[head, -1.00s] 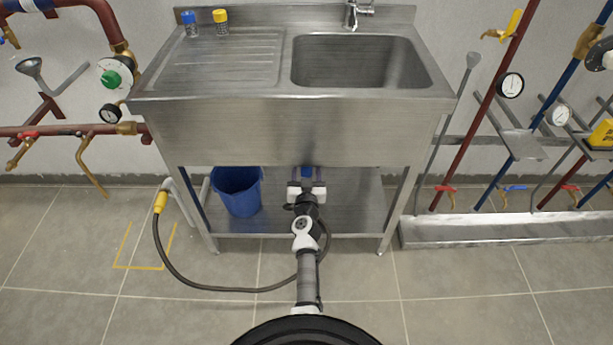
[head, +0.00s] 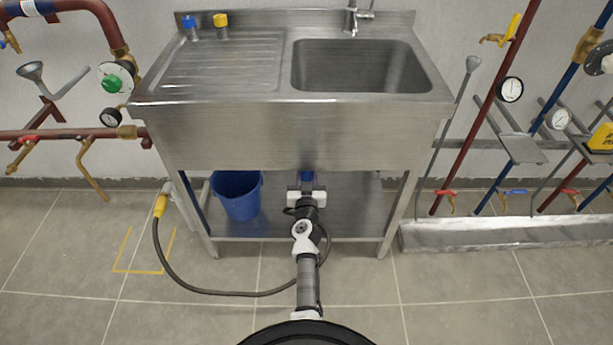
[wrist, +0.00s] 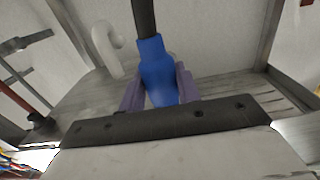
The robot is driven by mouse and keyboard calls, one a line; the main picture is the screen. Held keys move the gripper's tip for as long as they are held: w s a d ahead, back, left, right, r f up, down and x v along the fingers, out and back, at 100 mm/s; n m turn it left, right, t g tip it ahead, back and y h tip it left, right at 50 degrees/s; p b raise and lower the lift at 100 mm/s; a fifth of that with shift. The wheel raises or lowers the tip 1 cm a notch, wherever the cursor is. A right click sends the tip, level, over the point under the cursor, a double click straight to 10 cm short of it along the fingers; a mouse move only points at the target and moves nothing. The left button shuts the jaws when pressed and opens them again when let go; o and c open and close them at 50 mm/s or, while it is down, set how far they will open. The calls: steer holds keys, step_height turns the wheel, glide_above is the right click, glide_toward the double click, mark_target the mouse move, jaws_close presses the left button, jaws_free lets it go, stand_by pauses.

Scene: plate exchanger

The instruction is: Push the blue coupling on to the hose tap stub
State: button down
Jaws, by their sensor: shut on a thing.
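The blue coupling (wrist: 156,70) is on the end of a dark hose (wrist: 144,17). My gripper (wrist: 160,92) is shut on it, a purple-grey finger on each side. In the head view my gripper (head: 306,188) is under the front of the sink, above the lower shelf, and a bit of the blue coupling (head: 307,176) shows at its tip. The dark hose (head: 220,292) loops along the floor to a yellow coupling (head: 160,204) by the sink's left leg. I cannot make out the hose tap stub for certain in either view.
The steel sink (head: 290,135) overhangs my gripper. A blue bucket (head: 238,197) stands on the lower shelf (head: 345,215), left of my arm. Sink legs stand on both sides. A pale curved hook-like pipe (wrist: 106,45) shows in the wrist view. The front floor is mostly clear.

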steer(key=shift+f+b, duration=0.3)
steer(key=shift+b, duration=0.05)
steer(key=shift+f+b, duration=0.3)
steer(key=shift+f, duration=0.1)
stand_by(0.5)
